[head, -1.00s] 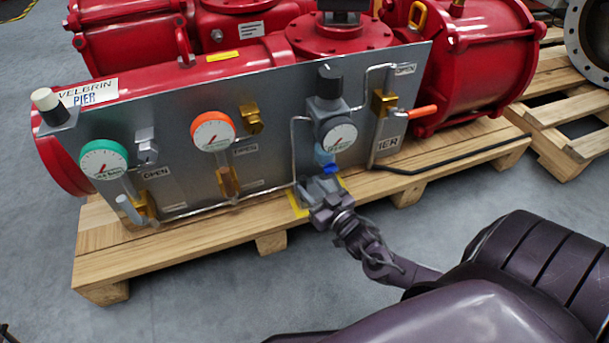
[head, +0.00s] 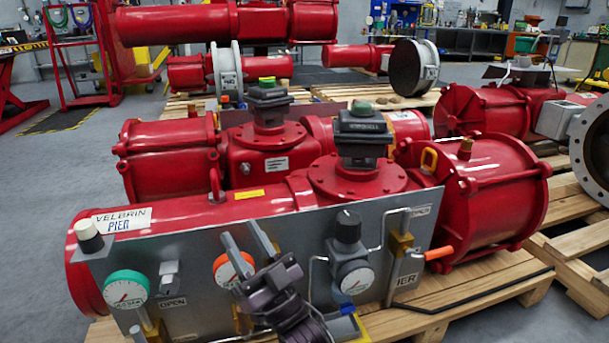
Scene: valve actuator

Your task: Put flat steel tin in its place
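My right gripper (head: 240,232) is in front of the grey valve panel (head: 190,268). Its two long fingers point up and stand apart, with nothing seen between them. It overlaps the orange-rimmed gauge (head: 222,272) in the head view; I cannot tell whether it touches anything. I cannot make out a flat steel tin in this view. A yellow-edged patch (head: 358,330) shows on the pallet at the bottom, partly cut off and partly hidden by my arm. My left gripper is not in view.
The panel carries a green-rimmed gauge (head: 126,290), a black-knobbed regulator (head: 348,228), thin pipes and an orange-handled valve (head: 438,253). Red actuator cylinders (head: 495,190) stand behind it on a wooden pallet (head: 480,310). A cable runs along the right side of the pallet.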

